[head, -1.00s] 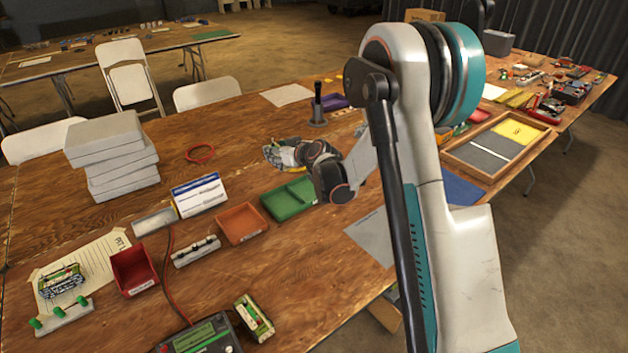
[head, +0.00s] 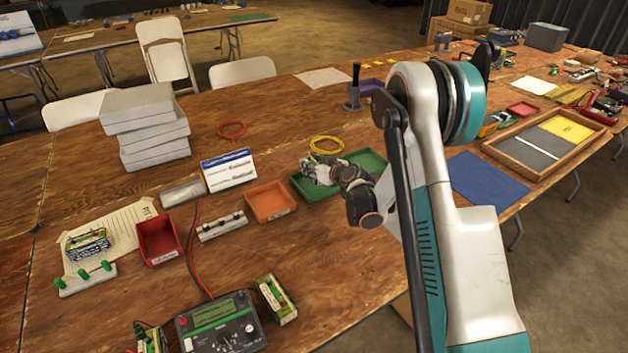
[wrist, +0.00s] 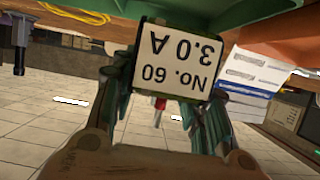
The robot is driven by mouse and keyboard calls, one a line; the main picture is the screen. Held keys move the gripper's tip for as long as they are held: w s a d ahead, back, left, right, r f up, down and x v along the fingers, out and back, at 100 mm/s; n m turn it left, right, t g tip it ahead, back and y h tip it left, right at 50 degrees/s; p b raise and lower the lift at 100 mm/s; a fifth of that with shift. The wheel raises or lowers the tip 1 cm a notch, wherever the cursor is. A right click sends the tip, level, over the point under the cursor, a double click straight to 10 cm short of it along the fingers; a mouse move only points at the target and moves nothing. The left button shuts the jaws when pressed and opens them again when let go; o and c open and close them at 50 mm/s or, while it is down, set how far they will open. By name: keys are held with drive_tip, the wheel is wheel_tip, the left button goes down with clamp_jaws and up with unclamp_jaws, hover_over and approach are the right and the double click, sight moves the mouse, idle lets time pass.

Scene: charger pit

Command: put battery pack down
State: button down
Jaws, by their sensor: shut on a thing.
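My gripper (head: 325,172) is over the left end of the green tray (head: 368,158) in the head view. It is shut on a battery pack, whose pale label face (wrist: 172,62) fills the middle of the wrist view and reads "No. 60 3.0 A" upside down. The green fingers stand on both sides of it. In the head view the held pack is small and partly covered by the gripper, so I cannot tell whether it touches the tray. The green tray's edge (wrist: 130,18) also shows at the top of the wrist view.
An orange tray (head: 271,202) and a white-and-blue card box (head: 228,171) stand left of the green tray. A yellow cable ring (head: 326,145) lies behind it. Other packs lie on a paper sheet (head: 112,236) and beside the meter (head: 222,325). A blue mat (head: 487,178) is bare.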

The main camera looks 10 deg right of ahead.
drive_tip(key=shift+f+b, duration=0.8)
drive_tip(key=shift+f, duration=1.5)
drive_tip(key=shift+f, duration=0.1)
drive_tip(key=c, duration=0.9)
unclamp_jaws()
drive_tip(key=shift+c, duration=0.2)
